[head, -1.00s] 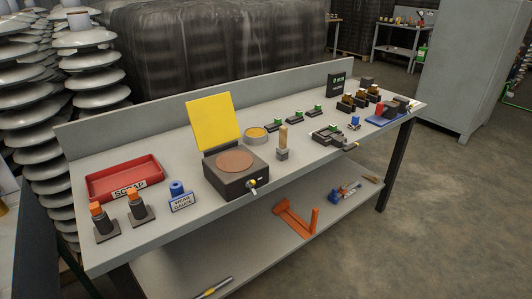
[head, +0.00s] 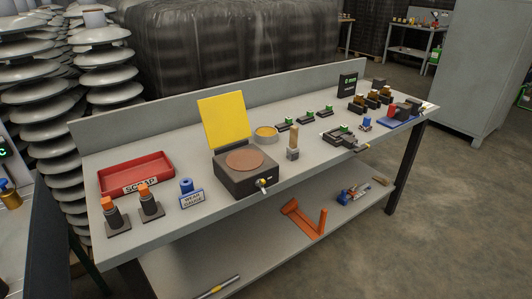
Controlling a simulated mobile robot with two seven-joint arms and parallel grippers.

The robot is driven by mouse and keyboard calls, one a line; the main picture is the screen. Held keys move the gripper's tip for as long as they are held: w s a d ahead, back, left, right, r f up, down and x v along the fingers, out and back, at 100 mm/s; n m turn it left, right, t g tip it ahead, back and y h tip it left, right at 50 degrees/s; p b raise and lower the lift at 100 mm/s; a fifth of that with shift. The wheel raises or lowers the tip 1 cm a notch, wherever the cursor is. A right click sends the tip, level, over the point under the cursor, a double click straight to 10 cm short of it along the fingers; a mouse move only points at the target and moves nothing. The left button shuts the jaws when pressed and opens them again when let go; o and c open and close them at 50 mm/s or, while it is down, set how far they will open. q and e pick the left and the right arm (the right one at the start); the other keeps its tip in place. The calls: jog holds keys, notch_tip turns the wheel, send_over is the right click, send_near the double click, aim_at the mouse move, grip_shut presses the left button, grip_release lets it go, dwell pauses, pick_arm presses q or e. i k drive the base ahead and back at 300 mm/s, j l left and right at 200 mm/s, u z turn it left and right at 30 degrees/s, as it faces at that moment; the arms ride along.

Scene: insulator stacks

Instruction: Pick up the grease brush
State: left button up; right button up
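An upright piece with a tan wooden handle (head: 294,135) and a grey block-like lower end stands on the grey workbench (head: 235,214), near the middle; it looks like the grease brush. A round tin (head: 265,133) with yellowish contents, perhaps grease, sits just behind and left of it. Left of both is a dark box (head: 246,183) with a round brown top and a raised yellow lid (head: 224,120). Neither of my grippers shows in the head view.
A red SCRAP tray (head: 136,174), orange-topped pieces (head: 150,202) and a WEAR GAUGE sign (head: 192,199) occupy the bench's left. Several small fixtures and a blue tray (head: 397,121) fill its right. An orange tool (head: 305,218) lies on the lower shelf. Open floor lies at right.

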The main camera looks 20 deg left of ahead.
aim_at(293, 151)
jog(key=i+l+u, duration=0.1)
jog(key=u, duration=0.25)
jog(key=i+l+u, duration=0.1)
jog(key=u, duration=0.3)
jog(key=i+l+u, duration=0.15)
jog(key=l, duration=0.15)
jog(key=i+l+u, duration=0.1)
jog(key=l, duration=0.2)
jog(key=i+l+u, duration=0.15)
jog(key=l, duration=0.15)
jog(key=i+l, duration=0.15)
jog(key=l, duration=0.3)
jog(key=i+l+u, duration=0.1)
jog(key=l, duration=0.4)
